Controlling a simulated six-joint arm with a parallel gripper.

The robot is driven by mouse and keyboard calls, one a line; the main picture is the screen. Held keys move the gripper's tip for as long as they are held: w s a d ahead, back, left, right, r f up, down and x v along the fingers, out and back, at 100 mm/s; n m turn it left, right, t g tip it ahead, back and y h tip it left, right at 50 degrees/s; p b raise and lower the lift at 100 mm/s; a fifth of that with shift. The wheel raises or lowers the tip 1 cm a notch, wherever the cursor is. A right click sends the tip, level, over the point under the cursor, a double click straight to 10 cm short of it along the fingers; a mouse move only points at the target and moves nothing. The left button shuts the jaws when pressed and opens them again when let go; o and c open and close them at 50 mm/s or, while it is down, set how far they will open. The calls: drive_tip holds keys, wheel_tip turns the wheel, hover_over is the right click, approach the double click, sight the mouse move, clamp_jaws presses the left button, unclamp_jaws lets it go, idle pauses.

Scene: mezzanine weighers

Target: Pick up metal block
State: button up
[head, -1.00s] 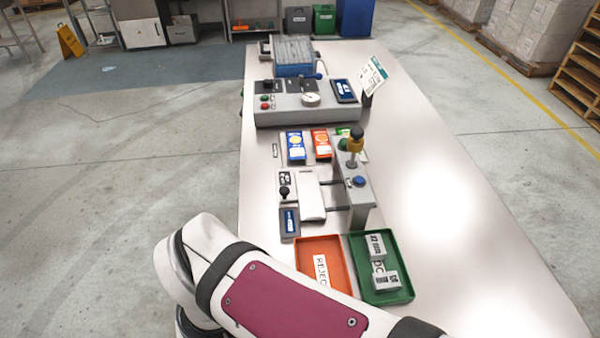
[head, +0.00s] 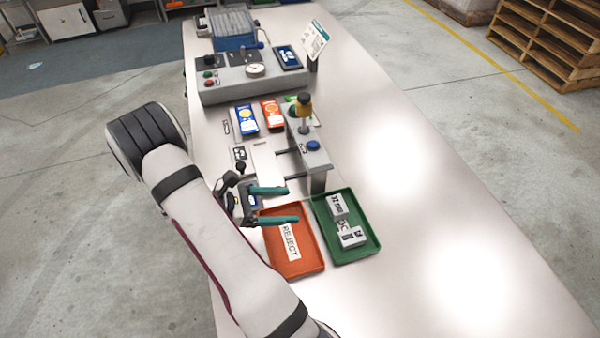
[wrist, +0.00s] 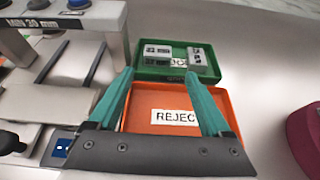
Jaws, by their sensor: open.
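Two grey metal blocks with dark markings lie in the green tray (head: 368,247). One block (head: 339,204) is toward the back and the other block (head: 352,237) toward the front. In the wrist view one block (wrist: 158,51) is at left and one (wrist: 196,58) at right in the green tray. My gripper (head: 283,204) has teal fingers that are apart with nothing between them. It is over the left edge of the orange REJECT tray (head: 308,268), left of the green tray. In the wrist view the fingers (wrist: 163,85) point toward the green tray.
A grey gauge stand (head: 318,160) with a blue button and a yellow-topped plunger rises behind the trays. A blue packet (head: 247,118) and an orange packet (head: 272,113) lie beyond it. A control box (head: 280,80) is farther back. The table's right side is clear.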

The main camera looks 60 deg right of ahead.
sight(337, 204)
drive_tip(key=x, duration=1.6)
drive_tip(key=shift+w+f, duration=0.2)
drive_tip(key=shift+f, duration=0.05)
drive_tip(key=c, duration=1.2)
drive_tip(key=shift+r, duration=0.1)
